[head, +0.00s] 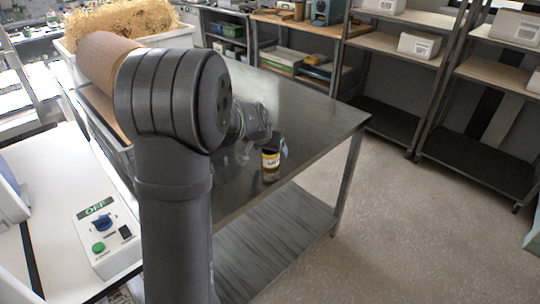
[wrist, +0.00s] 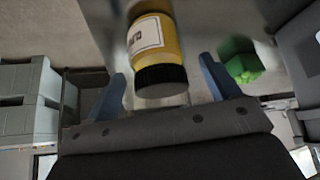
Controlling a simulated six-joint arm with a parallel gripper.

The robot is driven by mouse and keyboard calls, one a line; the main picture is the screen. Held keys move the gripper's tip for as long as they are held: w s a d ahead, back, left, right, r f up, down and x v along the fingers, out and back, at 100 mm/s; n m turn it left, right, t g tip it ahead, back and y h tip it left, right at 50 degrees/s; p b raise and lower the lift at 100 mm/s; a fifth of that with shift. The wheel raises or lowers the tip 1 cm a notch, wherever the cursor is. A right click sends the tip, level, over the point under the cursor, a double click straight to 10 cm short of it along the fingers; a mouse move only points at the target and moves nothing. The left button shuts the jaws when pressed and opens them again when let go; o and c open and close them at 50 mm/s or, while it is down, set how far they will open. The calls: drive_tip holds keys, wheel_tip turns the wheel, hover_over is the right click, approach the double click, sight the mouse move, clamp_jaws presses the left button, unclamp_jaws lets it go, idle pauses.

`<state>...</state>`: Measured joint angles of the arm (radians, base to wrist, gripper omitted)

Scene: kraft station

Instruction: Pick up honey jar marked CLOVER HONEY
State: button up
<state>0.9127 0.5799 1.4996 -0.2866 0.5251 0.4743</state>
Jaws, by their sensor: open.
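A jar (head: 270,163) with a dark lid and yellow body with a pale label stands near the front edge of the metal table. In the wrist view the jar (wrist: 160,45) shows a white label with dark print too blurred to read. My gripper (wrist: 163,70) is open, with one blue finger on each side of the jar and the black lid nearest the palm. Gaps show between the jar and both fingers. In the head view the gripper is mostly hidden by the jar and my arm; a blue fingertip shows beside the jar.
A green object (wrist: 241,62) lies just beyond the right finger. The metal table (head: 315,115) is bare to the right of the jar. A kraft roll (head: 104,58) and a bin of shredded paper (head: 175,38) stand behind my arm. A control box (head: 106,238) is at left.

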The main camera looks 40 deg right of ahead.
drive_tip(key=shift+x, duration=1.6)
drive_tip(key=c, duration=1.3)
